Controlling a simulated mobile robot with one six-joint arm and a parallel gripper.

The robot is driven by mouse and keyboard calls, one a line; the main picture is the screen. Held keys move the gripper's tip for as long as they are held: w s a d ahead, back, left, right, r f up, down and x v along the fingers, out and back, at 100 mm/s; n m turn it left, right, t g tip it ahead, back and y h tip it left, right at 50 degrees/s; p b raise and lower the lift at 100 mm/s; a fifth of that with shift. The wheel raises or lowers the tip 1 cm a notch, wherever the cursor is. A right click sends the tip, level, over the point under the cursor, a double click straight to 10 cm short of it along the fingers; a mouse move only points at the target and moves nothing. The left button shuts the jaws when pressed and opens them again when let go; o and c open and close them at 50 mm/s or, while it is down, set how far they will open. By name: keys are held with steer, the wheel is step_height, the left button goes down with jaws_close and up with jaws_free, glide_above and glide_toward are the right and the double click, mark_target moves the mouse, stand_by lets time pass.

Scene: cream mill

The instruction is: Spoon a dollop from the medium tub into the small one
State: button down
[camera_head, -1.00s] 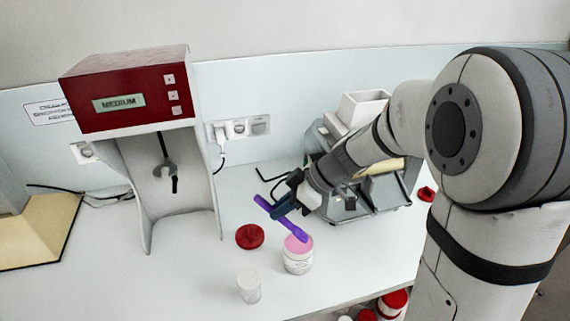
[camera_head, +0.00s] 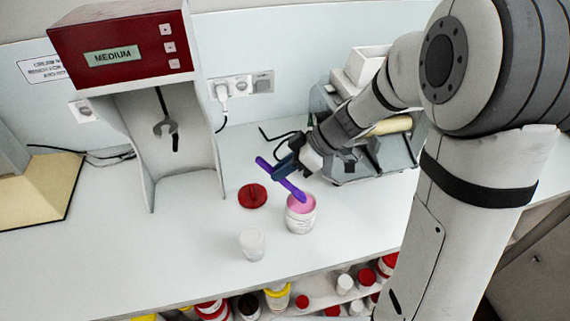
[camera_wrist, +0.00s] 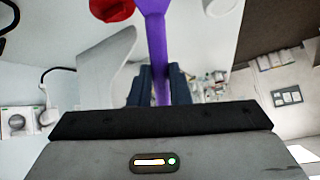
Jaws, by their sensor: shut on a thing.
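My gripper (camera_head: 284,168) is shut on a purple spoon (camera_head: 266,165). In the wrist view the spoon (camera_wrist: 156,45) runs between the two dark fingers. The spoon slants down to the right, and its lower end is at the mouth of the medium tub (camera_head: 300,221), a white tub with pink cream inside. I cannot tell whether the spoon tip touches the cream. The small tub (camera_head: 252,244) is white, stands to the left and nearer the front edge, and looks open; its inside is not clear. A red lid (camera_head: 253,196) lies on the counter behind the tubs.
A red-topped machine (camera_head: 120,50) reading MEDIUM stands at the back left, with a grey stirrer hanging in it. A grey rack (camera_head: 370,160) stands behind my arm. Several tubs (camera_head: 278,297) fill a shelf below the counter. The counter's front left is clear.

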steer(key=shift+f+b, duration=1.65)
steer(key=shift+b, duration=0.5)
steer(key=shift+r, duration=0.15)
steer(key=shift+r+p, duration=0.5)
steer(key=shift+r, duration=2.45)
steer(key=shift+f, duration=0.1)
